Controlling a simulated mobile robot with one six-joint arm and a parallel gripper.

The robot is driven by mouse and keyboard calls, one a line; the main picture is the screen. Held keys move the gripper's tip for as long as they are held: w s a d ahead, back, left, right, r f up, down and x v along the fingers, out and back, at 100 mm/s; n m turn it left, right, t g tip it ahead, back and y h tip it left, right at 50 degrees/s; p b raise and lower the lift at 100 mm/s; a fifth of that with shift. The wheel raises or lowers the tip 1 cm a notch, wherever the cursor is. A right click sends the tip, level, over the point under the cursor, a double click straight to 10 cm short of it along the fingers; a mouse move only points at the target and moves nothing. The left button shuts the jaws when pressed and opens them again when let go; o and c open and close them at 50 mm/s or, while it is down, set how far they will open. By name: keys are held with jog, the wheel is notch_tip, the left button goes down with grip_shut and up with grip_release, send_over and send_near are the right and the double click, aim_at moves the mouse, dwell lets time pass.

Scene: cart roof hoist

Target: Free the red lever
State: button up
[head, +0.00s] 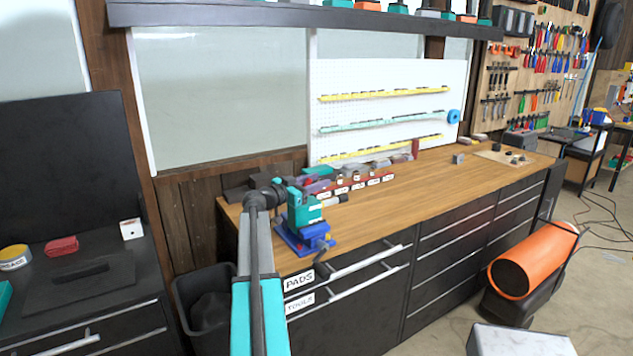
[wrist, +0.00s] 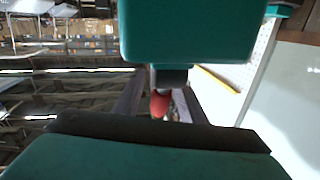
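My arm reaches over the left end of the workbench. My gripper is in the head view (head: 308,208) among teal parts just above a blue vise (head: 303,240); its fingers do not show clearly there. In the wrist view, a teal block with a small dark end fills the top, and a dark-edged teal part fills the bottom. A small red rounded piece (wrist: 161,103) shows in the gap between them. It may be the red lever, but most of it is hidden. I cannot tell whether anything touches it. No red lever is clear in the head view.
The wooden bench top (head: 450,180) is largely clear to the right. A red labelled rack (head: 352,188) stands behind the vise. A dark red upright item (head: 415,149) stands by the pegboard (head: 390,90).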

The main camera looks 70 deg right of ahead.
grip_shut()
jog(key=shift+f+b, duration=0.1)
jog(key=shift+b, duration=0.95)
jog(key=h+b, duration=0.1)
jog(key=b, duration=0.4)
jog(key=r+g+h+b, duration=0.1)
jog(key=b, duration=0.3)
jog(key=w+a+b, duration=0.1)
jog(key=b, duration=0.4)
jog(key=shift+r+n+g+h+b, duration=0.25)
jog(key=shift+n+g+h+b, duration=0.05)
jog(key=shift+h, duration=0.1)
jog(key=shift+a+r+b, duration=0.1)
jog(key=shift+r+b, duration=0.1)
jog(key=shift+b, duration=0.25)
grip_release()
